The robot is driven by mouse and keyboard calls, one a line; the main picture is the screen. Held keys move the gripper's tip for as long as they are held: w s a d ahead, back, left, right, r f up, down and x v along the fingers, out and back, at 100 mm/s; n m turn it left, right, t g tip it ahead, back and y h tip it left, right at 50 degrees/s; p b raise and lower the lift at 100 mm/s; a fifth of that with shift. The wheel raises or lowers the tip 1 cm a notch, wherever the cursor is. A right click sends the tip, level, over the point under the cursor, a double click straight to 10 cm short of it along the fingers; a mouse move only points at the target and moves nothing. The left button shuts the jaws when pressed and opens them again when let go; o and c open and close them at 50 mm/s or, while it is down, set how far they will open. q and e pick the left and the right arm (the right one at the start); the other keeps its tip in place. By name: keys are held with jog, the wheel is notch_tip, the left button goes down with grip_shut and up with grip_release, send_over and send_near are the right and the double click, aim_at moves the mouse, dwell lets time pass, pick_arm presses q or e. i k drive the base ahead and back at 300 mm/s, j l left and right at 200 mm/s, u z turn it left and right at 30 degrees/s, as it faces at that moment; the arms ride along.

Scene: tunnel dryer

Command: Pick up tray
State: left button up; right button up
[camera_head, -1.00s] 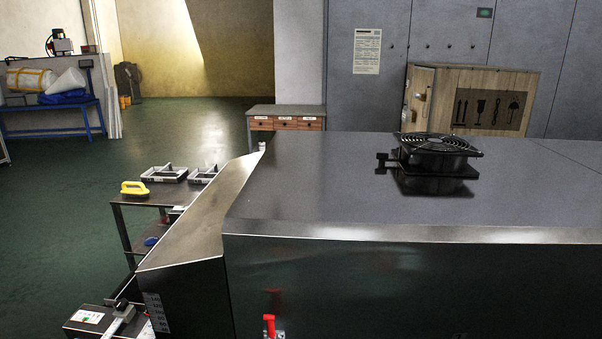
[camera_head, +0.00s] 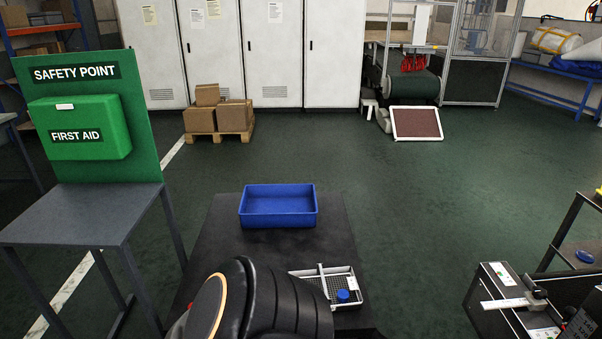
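A blue rectangular open tray (camera_head: 278,222) sits on a dark table (camera_head: 222,242) in the middle of the head view; its visible inside looks empty. A smaller white-rimmed tray (camera_head: 355,279) with a dark mesh floor lies nearer on the same table, with a round blue object (camera_head: 343,296) in it. A dark, rounded part of my arm covers this tray's left side and the table's near part. I cannot see either gripper or its fingers in this view.
A grey table with a green first aid board (camera_head: 110,140) stands at left. Boxes on a pallet (camera_head: 218,136) lie farther back. A dark machine (camera_head: 505,300) and a shelf stand at lower right. The green floor behind and right of the table is mostly free.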

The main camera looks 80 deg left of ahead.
aim_at(330, 280)
jog(key=k+j+u, duration=0.15)
jog(key=u, duration=2.05)
